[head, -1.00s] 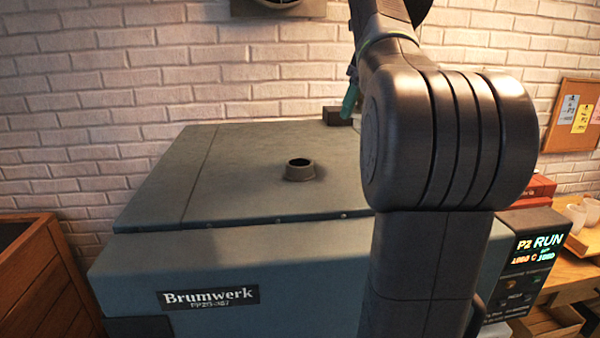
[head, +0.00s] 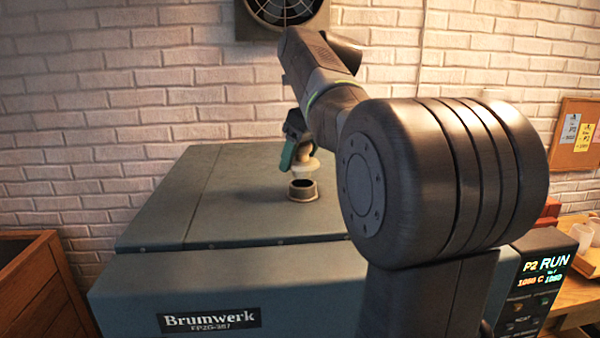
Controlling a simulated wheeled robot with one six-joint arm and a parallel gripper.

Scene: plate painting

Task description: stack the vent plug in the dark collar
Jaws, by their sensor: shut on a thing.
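The dark collar (head: 303,195) stands upright on the kiln lid, with its dark round opening facing up. My gripper (head: 300,158) is just above the collar and is shut on the pale vent plug (head: 305,168). The plug hangs above the opening, slightly to its right in the picture, with a small gap between them. A green finger of my gripper shows on the left side; the other finger is mostly hidden.
The kiln lid (head: 170,220) is flat and otherwise clear around the collar. A control box (head: 545,270) with a lit display stands at the right. A wooden crate (head: 45,290) is at the left. A wall fan (head: 285,12) is above.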

